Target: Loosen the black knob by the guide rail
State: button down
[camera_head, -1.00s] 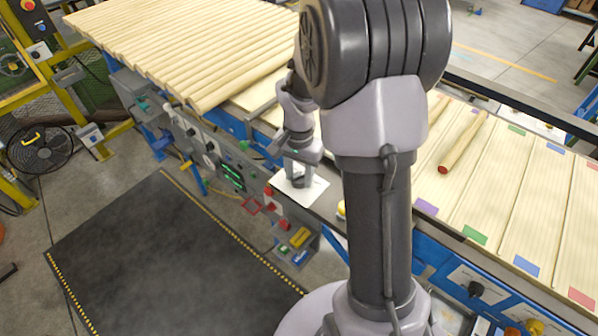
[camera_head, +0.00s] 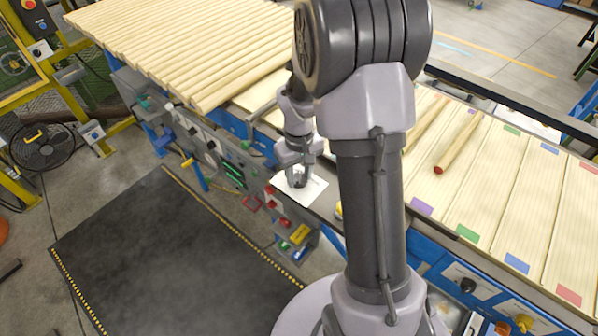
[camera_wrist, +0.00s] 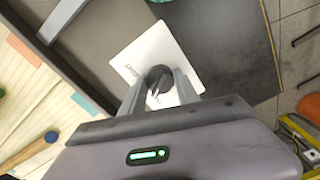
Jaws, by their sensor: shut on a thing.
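The black knob (camera_wrist: 158,78) stands on a white plate (camera_wrist: 165,42) in the wrist view. My gripper (camera_wrist: 160,90) is shut on the knob, with one finger on each side of it. In the head view my gripper (camera_head: 297,180) is low over the same white plate (camera_head: 291,193) at the near edge of the line, and its fingers hide the knob. A grey bar, apparently the guide rail (camera_wrist: 63,18), runs at the upper left of the wrist view, apart from the knob.
Pale wooden rods (camera_head: 185,45) lie in a row at the back left. A loose rod with a red end (camera_head: 460,143) lies on the slatted bed at right. Below the plate are a control panel with red buttons (camera_head: 285,222) and a dark floor mat (camera_head: 150,255).

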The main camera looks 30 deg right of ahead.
aim_at(299, 176)
jog(key=shift+n+p, duration=0.45)
jog(key=shift+n, duration=1.05)
jog(key=c, duration=0.9)
grip_release()
notch_tip(299, 176, up, 18)
jog(key=p, duration=0.4)
jog(key=shift+f, duration=0.25)
